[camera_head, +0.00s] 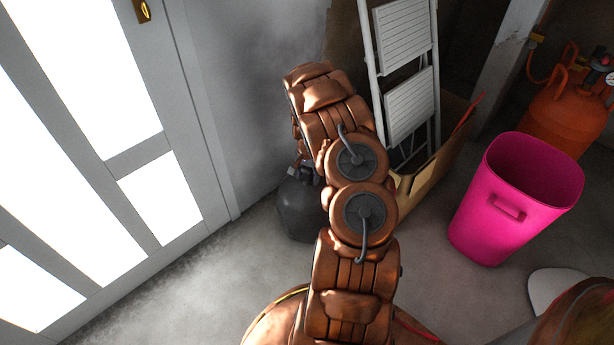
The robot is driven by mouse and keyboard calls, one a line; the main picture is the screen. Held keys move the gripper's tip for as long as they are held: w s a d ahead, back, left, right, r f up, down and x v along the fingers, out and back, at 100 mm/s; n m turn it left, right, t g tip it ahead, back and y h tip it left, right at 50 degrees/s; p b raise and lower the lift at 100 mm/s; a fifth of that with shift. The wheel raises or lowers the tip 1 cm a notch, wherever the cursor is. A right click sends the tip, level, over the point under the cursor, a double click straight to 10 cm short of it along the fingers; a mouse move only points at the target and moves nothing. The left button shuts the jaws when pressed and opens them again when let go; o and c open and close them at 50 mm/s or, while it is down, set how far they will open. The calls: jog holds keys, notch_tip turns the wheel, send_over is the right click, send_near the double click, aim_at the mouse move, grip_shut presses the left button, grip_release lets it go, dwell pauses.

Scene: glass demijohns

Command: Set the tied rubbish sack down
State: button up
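The dark grey rubbish sack (296,207) shows behind my copper-coloured arm, low by the grey wall. Its narrow top is up near the end of my arm, and its right side is hidden by the arm. Its bottom is at or close to the concrete floor; I cannot tell whether it touches. My gripper (301,166) is at the sack's top, mostly hidden behind my arm, so its fingers and their hold cannot be made out.
A white-panelled door (160,200) is on the left. A white stepladder (405,70) and an open cardboard box (437,165) stand behind my arm. A pink bin (500,215) and an orange gas cylinder (562,115) are on the right. Bare concrete floor (200,290) lies in front of the sack.

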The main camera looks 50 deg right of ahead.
jog(key=shift+r, duration=0.1)
dwell(0.3)
notch_tip(320, 180, up, 12)
jog(key=shift+a+r, duration=0.1)
jog(key=s+a+r+n+p, duration=0.25)
jog(key=a+r+p, duration=0.4)
jog(key=r, duration=0.55)
jog(key=s+a+r+n+p, duration=0.25)
jog(key=a+r+p, duration=0.45)
jog(key=r, duration=0.4)
jog(key=s+a+r+n+p, duration=0.1)
jog(key=s+a+r+p, duration=0.3)
jog(key=a+r, duration=0.6)
jog(key=s+a+r+n+p, duration=0.3)
jog(key=s+a+r+p, duration=0.1)
jog(key=s+r+p, duration=0.2)
jog(key=s+a+r+n+g+p, duration=0.1)
jog(key=s+a+r+n+p, duration=0.1)
jog(key=s+a+r+p, duration=0.3)
jog(key=s+a+r+n+p, duration=0.3)
jog(key=s+a+r+p, duration=0.2)
jog(key=s+r, duration=0.5)
notch_tip(320, 180, up, 2)
jog(key=shift+r+n+g+p, duration=0.3)
jog(key=shift+g+p, duration=0.1)
jog(key=shift+p, duration=0.75)
